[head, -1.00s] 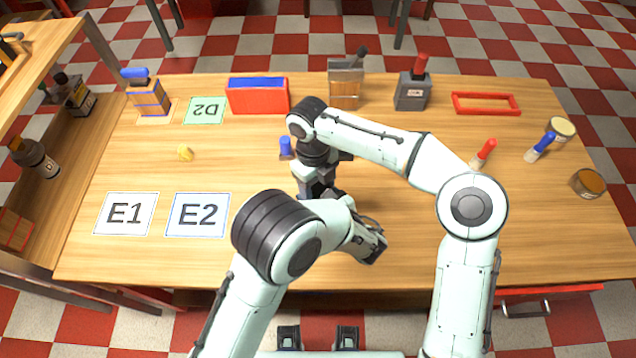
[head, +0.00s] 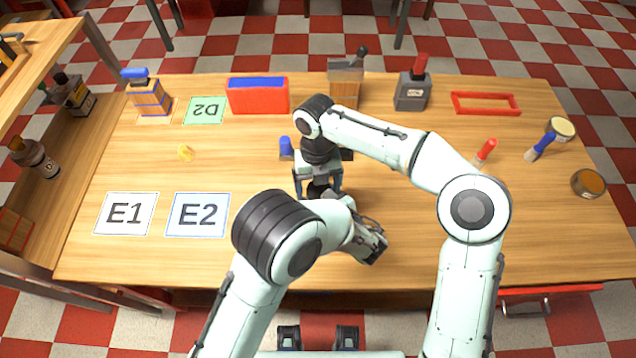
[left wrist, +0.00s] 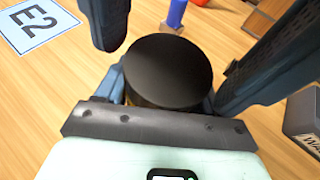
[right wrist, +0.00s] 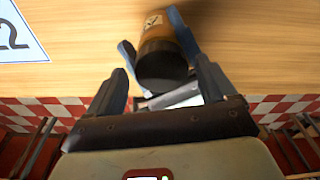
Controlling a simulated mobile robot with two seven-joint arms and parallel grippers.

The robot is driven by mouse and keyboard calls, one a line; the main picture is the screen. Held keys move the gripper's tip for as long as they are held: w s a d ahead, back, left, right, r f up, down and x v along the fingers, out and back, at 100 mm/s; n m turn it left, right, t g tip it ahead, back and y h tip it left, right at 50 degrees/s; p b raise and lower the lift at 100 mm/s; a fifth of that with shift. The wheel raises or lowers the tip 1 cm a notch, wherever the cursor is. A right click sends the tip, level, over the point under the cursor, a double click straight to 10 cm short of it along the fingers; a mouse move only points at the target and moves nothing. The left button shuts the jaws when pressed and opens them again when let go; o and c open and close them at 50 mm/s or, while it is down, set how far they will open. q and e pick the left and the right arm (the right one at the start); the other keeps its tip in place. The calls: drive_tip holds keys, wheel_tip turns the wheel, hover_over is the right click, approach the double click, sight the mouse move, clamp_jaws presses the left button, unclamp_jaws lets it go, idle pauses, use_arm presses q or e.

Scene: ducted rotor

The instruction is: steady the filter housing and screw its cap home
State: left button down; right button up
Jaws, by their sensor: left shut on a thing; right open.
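The filter housing is an amber cylinder (right wrist: 152,24) with a small label, topped by a black cap (right wrist: 162,66) in the right wrist view. The cap (left wrist: 168,72) shows from above in the left wrist view; I cannot tell how tightly it sits. My left gripper (right wrist: 156,42) is shut on the housing, one bluish finger on each side. My right gripper (head: 318,186) points down from above, its fingers (right wrist: 162,85) spread apart on either side of the cap without visible contact. In the head view the housing is mostly hidden by my arms.
A blue-topped object (head: 286,147) stands close behind my grippers. Cards E1 (head: 126,213) and E2 (head: 198,214) lie left. A red box (head: 258,96), a grey block (head: 411,92) and a red frame (head: 486,104) line the back. The front right tabletop is clear.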

use_arm(q)
drive_tip(key=shift+a+r, duration=0.1)
drive_tip(key=shift+a, duration=0.05)
use_arm(e)
drive_tip(key=shift+d, duration=0.15)
drive_tip(key=shift+r, duration=2.25)
drive_tip(key=shift+o, duration=0.5)
drive_tip(key=shift+a+r, duration=0.2)
wheel_tip(320, 180, up, 7)
drive_tip(key=w+a+n, duration=0.1)
drive_tip(key=n, duration=0.3)
drive_tip(key=shift+w+f+h, duration=0.15)
drive_tip(key=shift+w+h, duration=0.1)
drive_tip(key=shift+h, duration=0.15)
drive_tip(key=f, duration=0.4)
drive_tip(key=s+f, duration=0.1)
drive_tip(key=f, duration=0.3)
drive_tip(key=d+f, duration=0.1)
drive_tip(key=f, duration=0.3)
drive_tip(key=shift+s, duration=0.25)
